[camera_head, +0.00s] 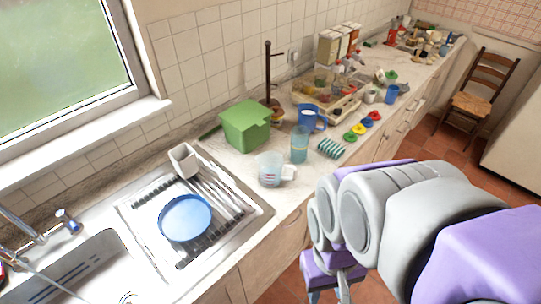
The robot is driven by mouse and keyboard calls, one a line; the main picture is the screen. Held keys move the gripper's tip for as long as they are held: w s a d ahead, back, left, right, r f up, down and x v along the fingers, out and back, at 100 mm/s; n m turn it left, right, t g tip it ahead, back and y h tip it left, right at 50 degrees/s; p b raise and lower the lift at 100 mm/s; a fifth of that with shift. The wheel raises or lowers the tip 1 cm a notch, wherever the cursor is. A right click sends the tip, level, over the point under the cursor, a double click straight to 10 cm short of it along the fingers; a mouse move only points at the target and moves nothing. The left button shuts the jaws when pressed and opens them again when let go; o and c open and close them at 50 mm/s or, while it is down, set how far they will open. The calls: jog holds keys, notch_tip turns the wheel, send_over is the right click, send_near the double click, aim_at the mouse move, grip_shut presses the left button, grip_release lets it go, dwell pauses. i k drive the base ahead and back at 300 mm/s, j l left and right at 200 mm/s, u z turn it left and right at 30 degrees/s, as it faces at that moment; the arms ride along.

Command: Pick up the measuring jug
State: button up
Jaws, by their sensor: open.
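A clear measuring jug (269,170) with coloured markings and a handle on its right stands upright on the counter, just right of the sink's draining board. A blue tumbler (299,144) stands close behind it, and a blue jug (311,117) stands farther back. My gripper (326,290) is at the bottom of the picture, below and right of the measuring jug, in front of the counter. It is open, apart from the jug, and its fingertips are partly cut off by the lower edge.
A blue plate (186,218) lies on the draining rack, with a white cup-like holder (184,160) behind it. A green box (245,126) stands by the wall. A striped sponge (331,148) and coloured rings (358,129) lie right of the tumbler. A wooden chair (484,90) stands far right.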

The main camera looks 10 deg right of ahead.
aim_at(272, 165)
jog(key=u, duration=1.8)
jog(key=z, duration=1.8)
jog(key=k+j+u, duration=0.15)
jog(key=j, duration=0.2)
jog(key=k+j+u, duration=0.15)
jog(key=j, duration=0.2)
jog(key=k+j+u, duration=0.1)
jog(key=j, duration=0.25)
